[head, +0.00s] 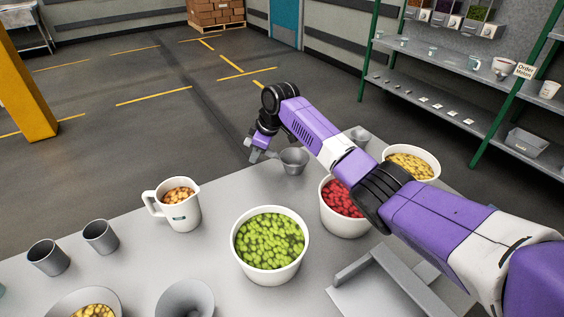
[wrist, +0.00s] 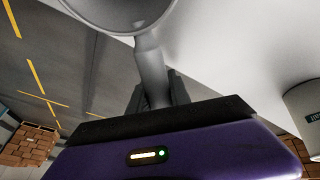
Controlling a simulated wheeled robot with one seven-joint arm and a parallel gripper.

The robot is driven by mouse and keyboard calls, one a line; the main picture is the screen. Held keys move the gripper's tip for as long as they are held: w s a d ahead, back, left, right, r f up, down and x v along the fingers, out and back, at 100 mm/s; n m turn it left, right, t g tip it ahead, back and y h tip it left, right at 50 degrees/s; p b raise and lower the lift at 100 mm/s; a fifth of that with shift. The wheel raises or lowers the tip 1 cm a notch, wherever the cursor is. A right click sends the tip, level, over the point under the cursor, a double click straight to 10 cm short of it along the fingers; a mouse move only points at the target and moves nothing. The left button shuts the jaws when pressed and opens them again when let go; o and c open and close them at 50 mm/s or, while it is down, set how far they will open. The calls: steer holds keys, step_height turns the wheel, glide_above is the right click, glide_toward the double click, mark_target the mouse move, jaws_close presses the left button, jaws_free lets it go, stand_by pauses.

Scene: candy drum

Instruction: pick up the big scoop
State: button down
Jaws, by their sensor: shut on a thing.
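The big scoop (head: 294,160) is a grey metal cup with a handle, at the far edge of the table in the head view. My gripper (head: 256,153) is at its left, shut on the handle. In the wrist view the handle (wrist: 152,72) runs down between the dark fingers (wrist: 155,97), and the scoop's round bowl shows at the top, cut off by the frame. I cannot tell whether the scoop's bottom touches the table.
Tubs of green (head: 270,245), red (head: 344,206) and yellow candy (head: 411,162) stand on the grey table. A white jug (head: 173,205) and two grey cups (head: 101,237) stand at left. Another grey vessel (head: 359,135) is behind my arm.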

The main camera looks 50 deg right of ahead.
steer(key=shift+r, duration=0.1)
step_height(320, 180, up, 20)
steer(key=shift+b, duration=0.4)
stand_by(0.7)
